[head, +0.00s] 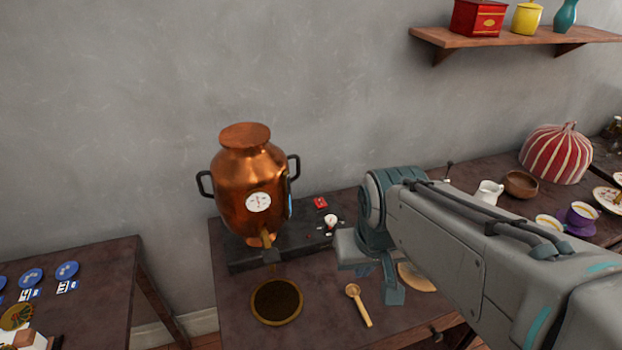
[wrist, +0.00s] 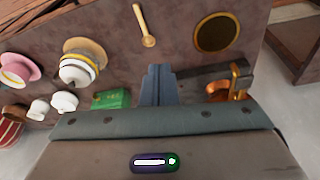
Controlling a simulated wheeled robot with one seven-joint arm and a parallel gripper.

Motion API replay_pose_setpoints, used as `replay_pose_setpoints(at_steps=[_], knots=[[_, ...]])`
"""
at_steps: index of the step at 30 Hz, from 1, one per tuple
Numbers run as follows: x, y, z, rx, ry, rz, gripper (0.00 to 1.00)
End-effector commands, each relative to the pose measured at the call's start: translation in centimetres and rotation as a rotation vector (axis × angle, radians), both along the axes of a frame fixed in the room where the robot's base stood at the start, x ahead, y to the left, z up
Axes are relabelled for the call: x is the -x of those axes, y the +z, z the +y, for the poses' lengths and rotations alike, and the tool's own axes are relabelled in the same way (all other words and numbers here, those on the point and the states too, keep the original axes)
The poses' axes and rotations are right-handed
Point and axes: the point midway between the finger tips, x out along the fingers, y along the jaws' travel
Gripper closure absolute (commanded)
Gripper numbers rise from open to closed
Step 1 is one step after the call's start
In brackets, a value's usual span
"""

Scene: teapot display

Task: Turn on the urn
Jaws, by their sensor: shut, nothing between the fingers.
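The copper urn (head: 250,190) has two black handles, a white dial on its front and a tap low down. It stands on a black base (head: 240,262). A red switch-like piece (head: 320,203) and a small white knob or gauge (head: 331,221) sit on the base, right of the urn. My gripper (head: 392,292) is shut and empty, to the right of the base. In the wrist view, my gripper (wrist: 158,75) points over the table, with the copper tap (wrist: 238,85) to its right. My wrist housing hides most of the urn there.
A round dark tray (head: 277,301) and a wooden spoon (head: 358,305) lie in front. A green box (wrist: 112,98) and several cups are left of my gripper in the wrist view. A wall shelf (head: 515,38) is at upper right. The left table (head: 100,262) stands apart.

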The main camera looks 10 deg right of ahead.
Motion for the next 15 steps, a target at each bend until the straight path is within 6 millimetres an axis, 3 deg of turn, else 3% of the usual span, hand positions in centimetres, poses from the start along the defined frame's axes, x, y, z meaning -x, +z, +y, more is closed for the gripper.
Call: replay_pose_setpoints(at_steps=[5, 15], knots=[[-3.2, 1.5, 0.1, -0.009, 0.014, 0.006, 1.0], [-11.8, 3.6, 0.0, -0.023, 0.05, 0.014, 1.0]])
